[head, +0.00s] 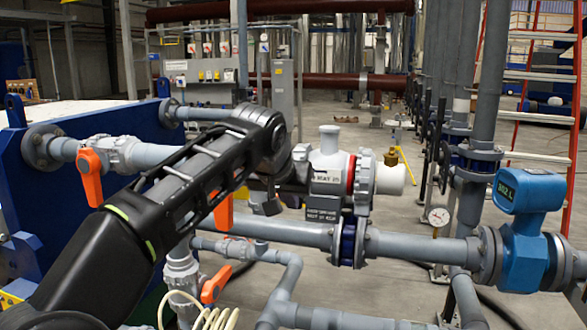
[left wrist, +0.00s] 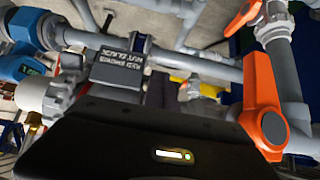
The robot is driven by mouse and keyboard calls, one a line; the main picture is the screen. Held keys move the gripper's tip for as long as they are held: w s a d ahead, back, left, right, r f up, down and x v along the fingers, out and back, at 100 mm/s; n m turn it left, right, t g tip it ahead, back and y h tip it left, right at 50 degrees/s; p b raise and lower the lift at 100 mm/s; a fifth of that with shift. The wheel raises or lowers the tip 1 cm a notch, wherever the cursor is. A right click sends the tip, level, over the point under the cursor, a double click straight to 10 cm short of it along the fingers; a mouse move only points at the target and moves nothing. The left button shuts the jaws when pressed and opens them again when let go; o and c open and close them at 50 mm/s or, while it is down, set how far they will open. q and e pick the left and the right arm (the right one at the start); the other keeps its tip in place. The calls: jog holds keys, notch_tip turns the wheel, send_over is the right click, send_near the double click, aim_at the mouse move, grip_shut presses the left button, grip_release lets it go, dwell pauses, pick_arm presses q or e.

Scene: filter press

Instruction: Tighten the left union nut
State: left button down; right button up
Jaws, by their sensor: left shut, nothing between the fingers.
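A pale valve body (head: 328,168) with a red ring sits above the grey pipe in the head view. A ribbed grey nut (head: 364,180) is on its right side, and it also shows in the left wrist view (left wrist: 62,97). On its left side a grey fitting (head: 300,160), which looks like the left union nut, is partly hidden by my arm. My left gripper (head: 280,188) is beside this left end, shut and empty. Whether it touches the nut is unclear. In the left wrist view my dark gripper housing covers the bottom and hides the fingertips. My right gripper is not in view.
Orange valve handles (head: 90,178) are at left, one close to my gripper in the left wrist view (left wrist: 262,95). A dark label plate (head: 323,208) hangs below the valve. A blue flow meter (head: 527,215) and a gauge (head: 438,216) stand right. Pipes run below.

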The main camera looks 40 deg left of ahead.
pick_arm(q)
jog(key=r+p+v, duration=0.1)
jog(key=p+v, duration=0.1)
jog(key=v, duration=0.4)
jog(key=shift+r, duration=0.25)
jog(key=shift+w+a, duration=0.1)
jog(key=shift+w, duration=0.05)
